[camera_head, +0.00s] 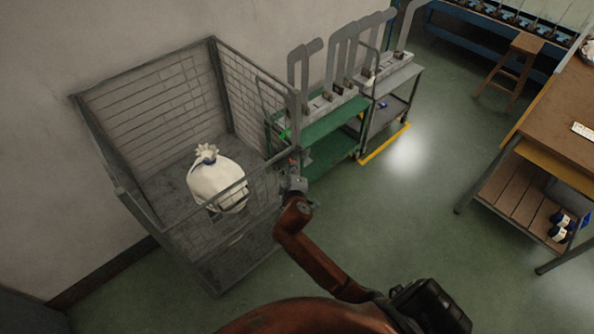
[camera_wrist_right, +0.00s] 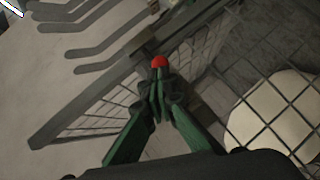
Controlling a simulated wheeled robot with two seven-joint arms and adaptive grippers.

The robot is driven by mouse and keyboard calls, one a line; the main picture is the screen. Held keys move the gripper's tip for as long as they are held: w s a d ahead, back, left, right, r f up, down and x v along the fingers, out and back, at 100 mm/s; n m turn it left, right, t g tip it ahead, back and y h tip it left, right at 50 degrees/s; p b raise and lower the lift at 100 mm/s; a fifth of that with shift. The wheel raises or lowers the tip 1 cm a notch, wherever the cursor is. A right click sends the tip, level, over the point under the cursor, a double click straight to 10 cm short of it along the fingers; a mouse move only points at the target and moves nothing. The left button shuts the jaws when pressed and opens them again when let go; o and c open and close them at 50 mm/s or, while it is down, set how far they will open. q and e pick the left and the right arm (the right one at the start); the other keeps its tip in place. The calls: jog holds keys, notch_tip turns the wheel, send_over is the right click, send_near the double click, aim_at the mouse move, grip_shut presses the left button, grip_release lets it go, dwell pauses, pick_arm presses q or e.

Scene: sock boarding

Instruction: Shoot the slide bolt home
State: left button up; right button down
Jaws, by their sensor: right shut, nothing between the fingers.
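A grey wire-mesh cage (camera_head: 118,190) stands against the wall in the head view, with a tied white sack (camera_head: 216,182) inside. My right gripper (camera_head: 293,165) is at the cage's right front corner post. In the right wrist view its two green fingers (camera_wrist_right: 158,100) come together and are shut with nothing between them. A round red knob (camera_wrist_right: 160,61), apparently the slide bolt's handle, shows just beyond the fingertips. Whether they touch it I cannot tell. The bolt's rod and catch are hidden behind the gripper. My left gripper is not in view.
A green cart (camera_head: 335,130) with grey upright boards stands close to the right of the cage, with a grey cart (camera_head: 400,80) behind it. A wooden table (camera_head: 565,110) is at the far right. Green floor (camera_head: 410,220) between them is clear.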

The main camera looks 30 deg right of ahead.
jog(key=s+a+r+p, duration=0.3)
jog(key=s+a+r, duration=0.2)
jog(key=s+a, duration=0.3)
jog(key=shift+s+a, duration=0.25)
jog(key=shift+s, duration=0.2)
dwell(0.5)
